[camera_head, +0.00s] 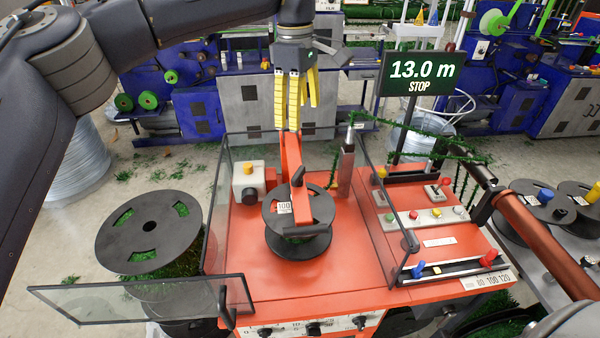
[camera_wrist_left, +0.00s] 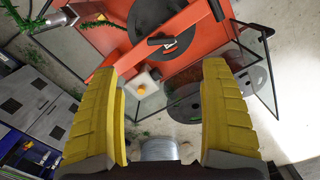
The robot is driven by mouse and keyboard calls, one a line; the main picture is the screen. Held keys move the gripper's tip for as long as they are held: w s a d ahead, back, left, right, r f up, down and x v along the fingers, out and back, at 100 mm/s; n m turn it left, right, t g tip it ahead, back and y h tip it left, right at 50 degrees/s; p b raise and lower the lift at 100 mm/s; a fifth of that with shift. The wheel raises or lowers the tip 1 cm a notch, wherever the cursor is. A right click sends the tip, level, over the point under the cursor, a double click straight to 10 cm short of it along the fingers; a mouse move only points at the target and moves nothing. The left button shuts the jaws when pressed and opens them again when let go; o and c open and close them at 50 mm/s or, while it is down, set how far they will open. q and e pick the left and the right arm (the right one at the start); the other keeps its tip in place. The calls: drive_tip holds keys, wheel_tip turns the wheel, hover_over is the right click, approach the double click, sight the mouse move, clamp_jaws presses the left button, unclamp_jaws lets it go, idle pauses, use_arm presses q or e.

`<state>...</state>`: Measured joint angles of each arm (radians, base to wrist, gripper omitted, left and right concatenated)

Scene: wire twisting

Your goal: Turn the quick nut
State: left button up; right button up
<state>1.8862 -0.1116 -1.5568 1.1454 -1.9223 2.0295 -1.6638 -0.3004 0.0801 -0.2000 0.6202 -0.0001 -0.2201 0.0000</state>
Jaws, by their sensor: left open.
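The quick nut appears to be the black handled piece (camera_head: 298,178) at the middle of the black spool (camera_head: 322,205) on the orange machine; it also shows in the left wrist view (camera_wrist_left: 172,44). An orange arm (camera_head: 290,147) of the machine reaches to the spool's centre. My left gripper (camera_head: 290,118), with yellow fingers, hangs above and behind the spool, apart from the nut. In the left wrist view its fingers (camera_wrist_left: 162,72) are wide apart with nothing between them. My right gripper is not in view.
Clear guard panels (camera_head: 215,215) flank the spool; a front panel (camera_head: 130,300) is swung out left. A grey box with a yellow button (camera_head: 248,180) stands beside the spool. A sign (camera_head: 422,77) reads 13.0 m STOP. A large spool (camera_head: 150,228) stands at left.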

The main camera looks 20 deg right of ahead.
sight(298, 172)
use_arm(q)
wheel_tip(298, 172, down, 18)
drive_tip(key=shift+a+r, duration=0.1)
drive_tip(key=shift+r, duration=0.15)
idle(0.5)
drive_tip(key=shift+c, duration=0.2)
drive_tip(key=c, duration=1.4)
drive_tip(key=shift+o, duration=0.2)
